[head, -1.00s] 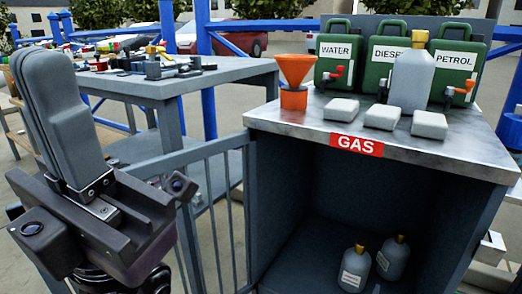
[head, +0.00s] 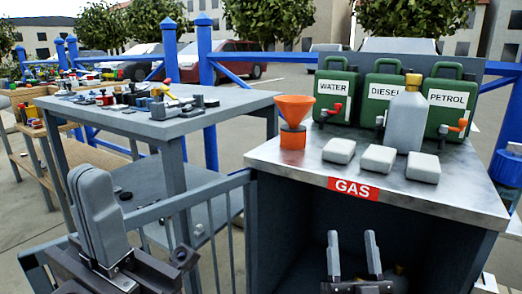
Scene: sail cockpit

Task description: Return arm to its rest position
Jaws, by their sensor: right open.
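My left gripper (head: 95,212) stands upright at the lower left, in front of the grey railing. Its two thick grey fingers lie close together with nothing visible between them. My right gripper (head: 356,258) is at the bottom, in front of the dark opening of the gas cabinet (head: 365,189). Its two thin fingers point up and stand apart, with nothing between them. The lower parts of both arms are cut off by the picture's bottom edge.
On the metal cabinet top stand an orange funnel (head: 294,112), three green cans (head: 383,93), a grey bottle (head: 405,120) and three pale blocks (head: 377,158). A grey workbench (head: 170,118) with small parts stands at left. A grey railing (head: 205,196) runs beside the cabinet.

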